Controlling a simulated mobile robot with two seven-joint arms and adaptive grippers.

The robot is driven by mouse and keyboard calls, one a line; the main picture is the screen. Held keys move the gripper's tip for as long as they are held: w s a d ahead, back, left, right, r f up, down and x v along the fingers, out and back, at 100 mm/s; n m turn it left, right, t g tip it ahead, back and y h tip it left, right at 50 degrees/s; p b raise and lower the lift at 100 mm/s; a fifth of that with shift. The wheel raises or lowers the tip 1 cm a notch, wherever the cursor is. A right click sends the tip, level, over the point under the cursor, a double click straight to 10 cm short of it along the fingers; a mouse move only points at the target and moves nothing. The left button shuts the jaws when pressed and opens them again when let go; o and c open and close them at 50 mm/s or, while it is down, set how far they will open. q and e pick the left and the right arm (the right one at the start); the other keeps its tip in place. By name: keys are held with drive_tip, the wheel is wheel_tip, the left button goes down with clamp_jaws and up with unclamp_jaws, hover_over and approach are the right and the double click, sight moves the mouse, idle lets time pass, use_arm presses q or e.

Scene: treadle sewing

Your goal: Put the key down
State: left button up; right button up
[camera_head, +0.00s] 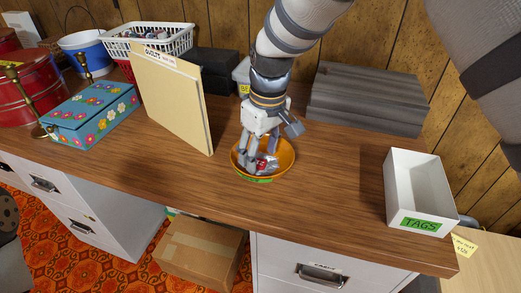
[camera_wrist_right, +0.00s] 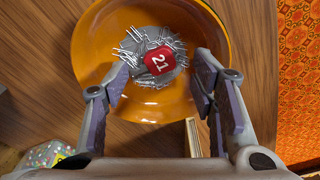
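The tag looks like the key's fob; I cannot make out the key's metal part. My right gripper (camera_head: 258,162) points down into the bowl. In the wrist view its fingers (camera_wrist_right: 165,78) are spread apart, with the tag lying beyond and between them, and nothing is held. My left gripper is not in view.
A white box labelled TAGS (camera_head: 401,190) stands at the desk's right end. A tan folder (camera_head: 175,100) stands upright left of the bowl. A flowered box (camera_head: 92,115) is farther left, and a stack of grey boards (camera_head: 368,98) lies behind. The desk right of the bowl is clear.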

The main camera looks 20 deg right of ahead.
sight(261, 163)
idle(0.4)
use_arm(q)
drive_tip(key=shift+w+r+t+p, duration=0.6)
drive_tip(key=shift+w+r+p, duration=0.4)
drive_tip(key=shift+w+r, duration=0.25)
use_arm(e)
wheel_tip(261, 163, up, 7)
